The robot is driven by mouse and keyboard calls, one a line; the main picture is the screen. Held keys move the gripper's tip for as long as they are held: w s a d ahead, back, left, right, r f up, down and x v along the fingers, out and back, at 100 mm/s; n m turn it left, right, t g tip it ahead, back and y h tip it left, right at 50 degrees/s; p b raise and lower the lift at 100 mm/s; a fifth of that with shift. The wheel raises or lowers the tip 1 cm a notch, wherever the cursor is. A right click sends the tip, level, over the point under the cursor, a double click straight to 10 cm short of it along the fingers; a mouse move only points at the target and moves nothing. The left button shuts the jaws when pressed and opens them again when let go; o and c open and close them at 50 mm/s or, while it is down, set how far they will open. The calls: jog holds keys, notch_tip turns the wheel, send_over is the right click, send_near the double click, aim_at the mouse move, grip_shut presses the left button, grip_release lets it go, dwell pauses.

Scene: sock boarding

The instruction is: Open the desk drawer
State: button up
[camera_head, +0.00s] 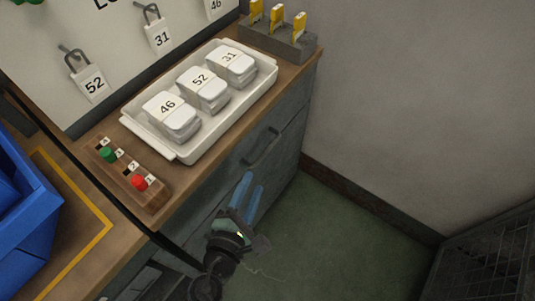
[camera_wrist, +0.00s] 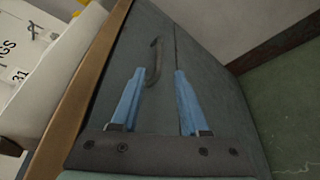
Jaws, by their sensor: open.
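The desk drawer (camera_head: 277,138) is a dark grey-green front under the wooden desk top, and it looks closed. Its curved dark handle (camera_head: 262,148) is on the front, and it also shows in the wrist view (camera_wrist: 154,62). My gripper (camera_head: 252,185) has two blue fingers and is in front of the desk, just below the handle in the head view. In the wrist view my gripper (camera_wrist: 160,75) is open, with the handle ahead near the left fingertip. I cannot tell whether they touch. Nothing shows between the fingers.
On the desk top are a white tray (camera_head: 183,157) with numbered white packs, a wooden block (camera_head: 127,178) with green and red knobs, and a grey holder (camera_head: 277,42) with yellow pieces. A blue bin (camera_head: 45,215) is at left. Green floor (camera_head: 345,235) is clear beside the desk.

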aim_at(265, 155)
jog(key=b+x, duration=0.1)
jog(key=x, duration=1.1)
jog(key=shift+w+d+f, duration=0.1)
jog(key=shift+w+d, duration=0.05)
jog(key=shift+w, duration=0.25)
grip_shut()
dwell(0.7)
